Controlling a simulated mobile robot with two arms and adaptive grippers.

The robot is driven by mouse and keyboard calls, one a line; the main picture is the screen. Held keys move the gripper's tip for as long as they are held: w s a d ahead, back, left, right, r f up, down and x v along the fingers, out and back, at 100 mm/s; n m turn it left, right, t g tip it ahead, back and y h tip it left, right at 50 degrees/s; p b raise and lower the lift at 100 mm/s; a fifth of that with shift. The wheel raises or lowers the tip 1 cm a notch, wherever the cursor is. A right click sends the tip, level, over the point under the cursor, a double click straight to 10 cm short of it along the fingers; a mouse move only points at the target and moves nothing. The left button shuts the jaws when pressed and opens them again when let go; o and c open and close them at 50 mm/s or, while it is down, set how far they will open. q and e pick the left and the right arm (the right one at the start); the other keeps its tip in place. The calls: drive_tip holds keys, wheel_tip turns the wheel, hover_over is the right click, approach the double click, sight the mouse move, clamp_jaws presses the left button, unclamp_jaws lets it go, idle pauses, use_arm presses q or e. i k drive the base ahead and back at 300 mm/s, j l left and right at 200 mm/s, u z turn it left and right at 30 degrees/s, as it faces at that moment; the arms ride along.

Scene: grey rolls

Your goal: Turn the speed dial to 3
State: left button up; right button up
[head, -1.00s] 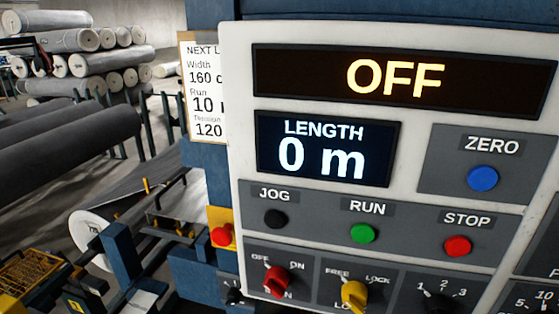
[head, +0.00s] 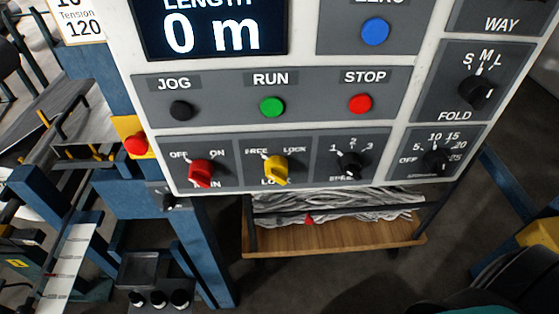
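The speed dial (head: 350,163) is a black knob at the lower middle of the control panel (head: 305,127). The numbers 1, 2 and 3 are printed in an arc above it. Its pale mark appears to point up and left, toward 1. The label below it is partly covered by the knob. Neither of my grippers shows in the head view, and nothing touches the dial.
Left of the dial are a yellow FREE/LOCK switch (head: 276,168) and a red OFF/ON switch (head: 201,172). JOG, RUN (head: 272,107) and STOP buttons sit above. FOLD (head: 475,92) and timer-like (head: 436,158) knobs are at right. A wooden shelf (head: 330,243) stands below.

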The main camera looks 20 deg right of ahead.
sight(351, 165)
drive_tip(key=l+z, duration=0.15)
drive_tip(key=z, duration=1)
drive_tip(key=i+j, duration=0.05)
